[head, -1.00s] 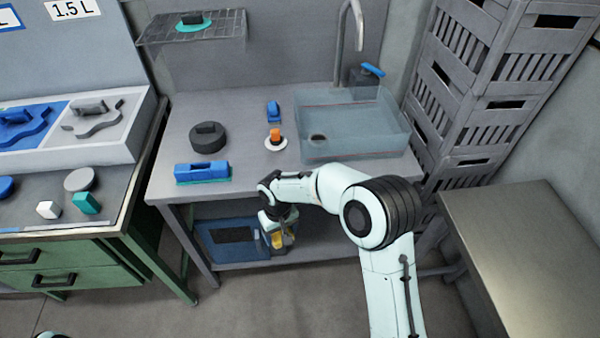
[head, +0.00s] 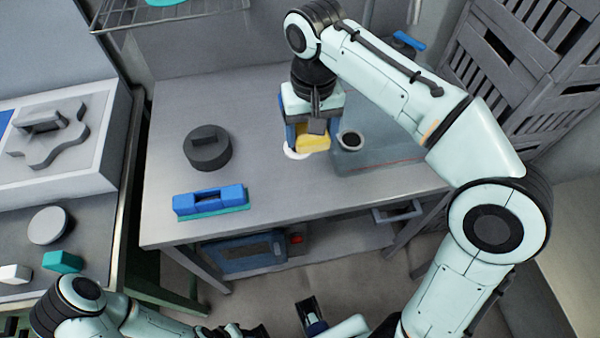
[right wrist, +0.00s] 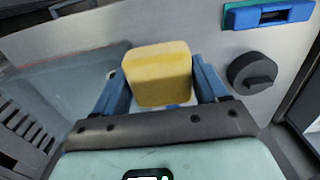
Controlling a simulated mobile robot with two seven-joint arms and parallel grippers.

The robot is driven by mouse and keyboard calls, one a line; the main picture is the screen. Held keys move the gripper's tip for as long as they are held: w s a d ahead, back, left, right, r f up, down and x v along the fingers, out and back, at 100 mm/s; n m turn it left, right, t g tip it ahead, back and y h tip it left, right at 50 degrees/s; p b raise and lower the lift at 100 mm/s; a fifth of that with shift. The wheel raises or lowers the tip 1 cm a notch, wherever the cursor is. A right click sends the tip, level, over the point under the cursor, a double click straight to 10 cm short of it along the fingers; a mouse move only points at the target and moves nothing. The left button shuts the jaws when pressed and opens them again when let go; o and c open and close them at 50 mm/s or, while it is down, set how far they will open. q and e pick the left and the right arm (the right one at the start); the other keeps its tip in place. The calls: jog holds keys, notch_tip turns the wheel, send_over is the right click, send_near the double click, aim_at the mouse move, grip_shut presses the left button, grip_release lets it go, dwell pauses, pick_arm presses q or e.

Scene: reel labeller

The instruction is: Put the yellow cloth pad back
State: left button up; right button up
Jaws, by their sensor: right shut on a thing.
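The yellow cloth pad (head: 314,140) is between the blue fingers of my right gripper (head: 312,138), held above the grey worktop beside the sink. The right wrist view shows the pad (right wrist: 158,74) between both fingers (right wrist: 158,85). A white disc (head: 294,154) shows partly below the pad; whether the pad touches it I cannot tell. The orange piece that stood on this disc is hidden. My left arm comes in at the bottom left; a dark and blue part, perhaps my left gripper (head: 312,318), is at the bottom edge, its jaws unclear.
The clear sink basin (head: 385,160) is right of my gripper, partly behind my arm. A dark round block (head: 207,148) and a blue block on a teal base (head: 210,201) stand on the left of the worktop (head: 270,215). The worktop's front middle is clear.

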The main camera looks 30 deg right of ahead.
notch_tip(320, 180, down, 8)
jog(key=b, duration=0.4)
send_over(309, 191)
notch_tip(309, 191, down, 7)
jog(key=shift+r, duration=0.1)
pick_arm(q)
jog(key=shift+s+f, duration=0.1)
jog(key=shift+f, duration=1.95)
pick_arm(e)
jog(key=shift+f, duration=2.4)
jog(key=shift+f+b, duration=0.2)
jog(key=shift+b, duration=0.15)
pick_arm(q)
jog(key=shift+f, duration=0.1)
pick_arm(e)
jog(key=o, duration=1)
jog(key=shift+r, duration=0.15)
pick_arm(q)
jog(key=r+p, duration=0.2)
jog(key=shift+s+r+p, duration=0.1)
jog(key=shift+s+p, duration=0.25)
jog(key=shift+p, duration=0.05)
pick_arm(e)
notch_tip(309, 191, up, 12)
jog(key=shift+r, duration=0.1)
